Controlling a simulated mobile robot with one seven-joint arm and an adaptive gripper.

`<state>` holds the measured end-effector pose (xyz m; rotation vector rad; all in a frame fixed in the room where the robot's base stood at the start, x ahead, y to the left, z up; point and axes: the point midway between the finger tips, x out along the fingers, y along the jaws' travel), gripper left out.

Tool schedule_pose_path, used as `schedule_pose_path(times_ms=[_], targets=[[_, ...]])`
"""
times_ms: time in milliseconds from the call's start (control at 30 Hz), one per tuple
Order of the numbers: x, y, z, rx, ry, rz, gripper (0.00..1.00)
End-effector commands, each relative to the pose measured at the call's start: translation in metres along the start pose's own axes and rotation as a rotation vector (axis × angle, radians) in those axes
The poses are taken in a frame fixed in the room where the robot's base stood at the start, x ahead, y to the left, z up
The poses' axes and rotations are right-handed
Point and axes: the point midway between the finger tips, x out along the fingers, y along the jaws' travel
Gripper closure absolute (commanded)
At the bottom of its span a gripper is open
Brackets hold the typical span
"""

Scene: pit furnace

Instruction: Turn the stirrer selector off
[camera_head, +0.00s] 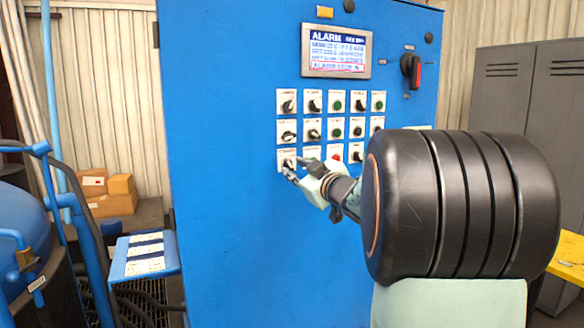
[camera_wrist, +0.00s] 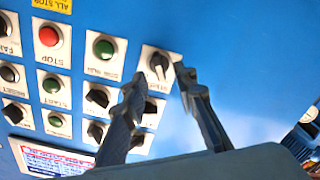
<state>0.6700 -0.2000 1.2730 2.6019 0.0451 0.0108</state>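My gripper (camera_head: 295,168) is at the lower left corner of the grid of controls on the blue panel (camera_head: 230,220). In the wrist view my gripper (camera_wrist: 160,76) has its two dark fingers apart, with nothing clamped between them. A selector knob (camera_wrist: 158,63) on a white plate shows just beyond and between the fingertips. It is the corner selector, which also shows in the head view (camera_head: 286,157). Its label is partly hidden by a finger and too blurred to read, so I cannot confirm that it is the stirrer selector. Contact with the knob cannot be told.
Other selectors and buttons crowd beside it, including a green button (camera_wrist: 104,47) and a red button (camera_wrist: 48,36). An alarm screen (camera_head: 336,51) and a red-and-black rotary switch (camera_head: 411,68) sit higher. The panel below the grid is bare. Grey lockers (camera_head: 510,90) stand right.

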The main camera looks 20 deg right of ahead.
Motion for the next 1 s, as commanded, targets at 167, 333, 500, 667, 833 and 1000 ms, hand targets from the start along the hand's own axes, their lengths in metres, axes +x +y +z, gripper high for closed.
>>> schedule_pose_path(times_ms=[167,333,500,667,833,1000], targets=[[-0.039,0.001,-0.001,0.0,0.0,0.003,0.74],[-0.068,0.0,-0.001,-0.001,0.001,0.002,0.74],[-0.084,0.0,0.0,0.0,0.0,0.001,0.74],[-0.088,0.0,0.0,0.0,0.001,0.0,0.74],[-0.088,0.0,0.0,0.0,0.001,0.0,0.74],[-0.089,0.009,-0.005,-0.004,0.008,0.015,0.74]])
